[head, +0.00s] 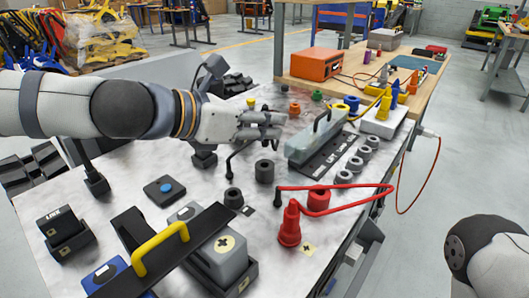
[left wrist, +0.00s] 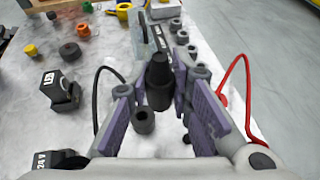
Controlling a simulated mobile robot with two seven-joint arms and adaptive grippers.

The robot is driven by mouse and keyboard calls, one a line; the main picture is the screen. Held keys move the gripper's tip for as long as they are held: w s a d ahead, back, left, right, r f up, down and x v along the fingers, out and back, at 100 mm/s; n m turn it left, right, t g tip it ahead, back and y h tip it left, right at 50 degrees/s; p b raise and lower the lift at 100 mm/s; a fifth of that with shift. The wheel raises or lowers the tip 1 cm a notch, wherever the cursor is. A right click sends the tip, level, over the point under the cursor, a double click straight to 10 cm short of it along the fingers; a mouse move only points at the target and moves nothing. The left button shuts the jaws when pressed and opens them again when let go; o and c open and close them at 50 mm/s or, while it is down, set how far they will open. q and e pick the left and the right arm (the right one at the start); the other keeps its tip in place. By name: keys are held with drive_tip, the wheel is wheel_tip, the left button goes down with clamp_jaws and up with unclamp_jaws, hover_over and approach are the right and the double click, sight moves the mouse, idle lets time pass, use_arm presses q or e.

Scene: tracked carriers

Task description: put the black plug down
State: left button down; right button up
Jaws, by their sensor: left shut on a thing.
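My left gripper (head: 268,126) reaches in from the left above the pale worktop. In the left wrist view the gripper (left wrist: 165,100) is shut on the black plug (left wrist: 158,82), which sits between its purple finger pads. A black cable (left wrist: 98,105) loops off to the left there. In the head view the fingers largely hide the plug, and a black cable (head: 232,158) hangs below them. A dark ring (head: 264,171) stands on the worktop under the gripper; a dark ring (left wrist: 144,121) also shows just beyond the plug's lower end. My right gripper is out of view.
A red plug (head: 289,226) with a red cable stands front right of the gripper. Grey rings (head: 354,164) line a grey handled block (head: 315,140). A yellow-handled black bar (head: 160,250) lies across carriers in front. A blue-buttoned box (head: 165,190) sits left, with bare worktop around it.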

use_arm(q)
drive_tip(key=w+f, duration=0.1)
drive_tip(key=f, duration=0.1)
drive_tip(key=w+f+b, duration=0.1)
drive_tip(key=f, duration=0.2)
drive_tip(key=w+f+b, duration=0.1)
drive_tip(key=f, duration=0.2)
drive_tip(key=shift+w+a+f, duration=0.2)
drive_tip(key=shift+w, duration=0.2)
drive_tip(key=shift+r, duration=0.2)
drive_tip(key=shift+f, duration=0.3)
drive_tip(key=c, duration=1.9)
unclamp_jaws()
drive_tip(key=shift+f, duration=0.1)
drive_tip(key=o, duration=0.4)
drive_tip(key=shift+o, duration=0.2)
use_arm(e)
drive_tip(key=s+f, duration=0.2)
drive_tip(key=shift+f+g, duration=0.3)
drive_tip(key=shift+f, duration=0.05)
